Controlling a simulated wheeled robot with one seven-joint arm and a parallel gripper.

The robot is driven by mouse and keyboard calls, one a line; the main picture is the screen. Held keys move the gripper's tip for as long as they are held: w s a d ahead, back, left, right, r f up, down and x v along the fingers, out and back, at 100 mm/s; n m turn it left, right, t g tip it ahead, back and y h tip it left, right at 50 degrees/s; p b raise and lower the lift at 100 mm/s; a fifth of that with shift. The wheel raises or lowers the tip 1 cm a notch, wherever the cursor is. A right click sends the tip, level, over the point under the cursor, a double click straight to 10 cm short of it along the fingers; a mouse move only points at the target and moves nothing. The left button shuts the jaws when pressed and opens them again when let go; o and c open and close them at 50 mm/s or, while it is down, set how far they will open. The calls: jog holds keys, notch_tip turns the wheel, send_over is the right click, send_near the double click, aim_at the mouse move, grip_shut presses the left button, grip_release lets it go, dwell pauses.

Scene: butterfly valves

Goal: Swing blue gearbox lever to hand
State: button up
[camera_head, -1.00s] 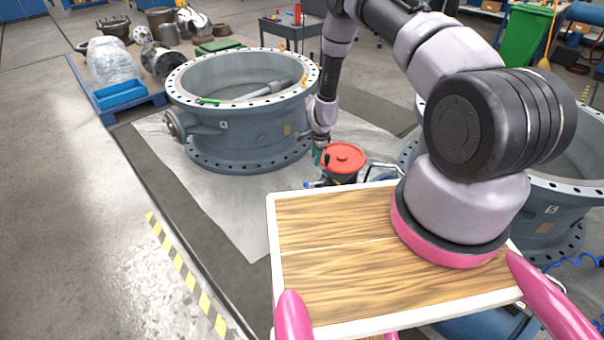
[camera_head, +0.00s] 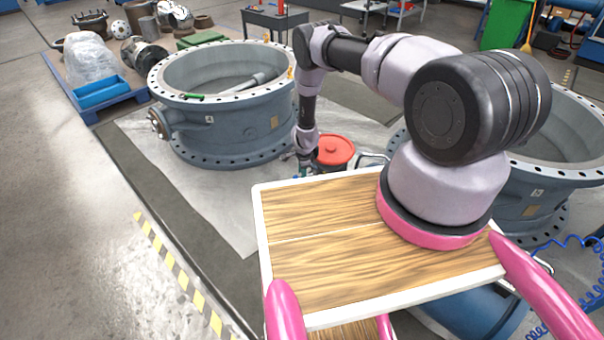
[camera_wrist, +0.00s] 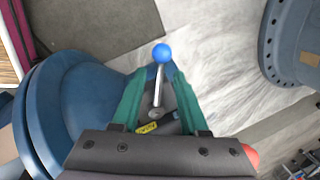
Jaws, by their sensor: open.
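The blue gearbox lever shows in the wrist view as a blue ball knob (camera_wrist: 162,53) on a thin silver rod (camera_wrist: 158,82). My gripper (camera_wrist: 156,74) is open, with teal fingers on either side of the rod. The knob sticks out just past the fingertips. I cannot tell whether either finger touches the rod. A dark grip with a yellow tag (camera_wrist: 147,128) lies near the rod's base, between the fingers. In the head view my gripper (camera_head: 304,172) is low beside a red-lidded container, partly hidden behind my wooden board, and the lever cannot be made out.
A rounded blue body (camera_wrist: 85,95) fills the left of the wrist view. The red-lidded container (camera_head: 334,150) stands close by my gripper. Large grey flanged valve bodies stand behind left (camera_head: 225,115) and right (camera_head: 570,150). A pale sheet (camera_head: 205,190) covers the floor.

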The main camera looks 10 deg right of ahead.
grip_shut()
dwell(1.5)
